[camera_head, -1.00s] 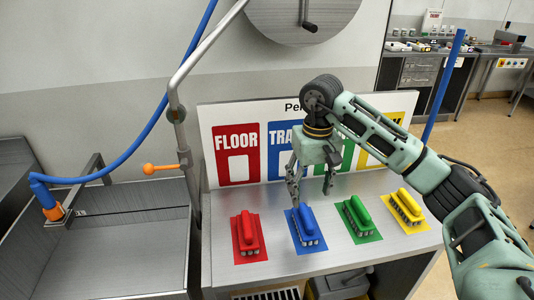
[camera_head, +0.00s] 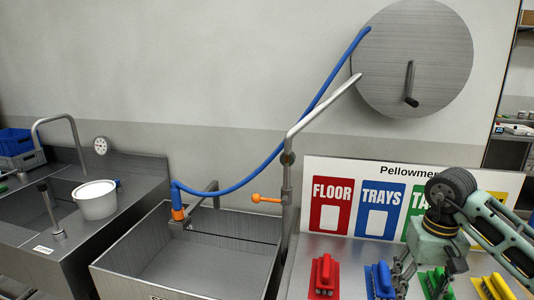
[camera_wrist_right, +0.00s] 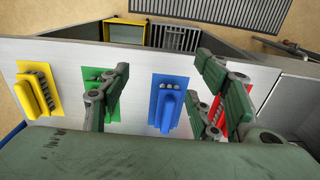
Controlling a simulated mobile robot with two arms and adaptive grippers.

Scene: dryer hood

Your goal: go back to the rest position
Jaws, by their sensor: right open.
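My right gripper (camera_head: 424,274) is open and empty, above the counter near the blue brush (camera_head: 381,281) and the green brush (camera_head: 437,283). In the right wrist view, its fingers (camera_wrist_right: 163,68) are spread, with the blue brush (camera_wrist_right: 166,104) showing between them. The red brush (camera_head: 323,276) lies to the left and the yellow brush (camera_head: 495,288) to the right, each on a mat of its own colour. In the right wrist view, a finger partly covers the red brush and another partly covers the green brush. My left gripper is not in view.
A sign board (camera_head: 333,169) with coloured panels stands behind the brushes. A steel basin (camera_head: 200,270) with a blue hose (camera_head: 263,167) and an orange-handled lever (camera_head: 266,199) is left of the counter. A white bucket (camera_head: 96,201) stands farther left. A round reel (camera_head: 413,58) is on the wall.

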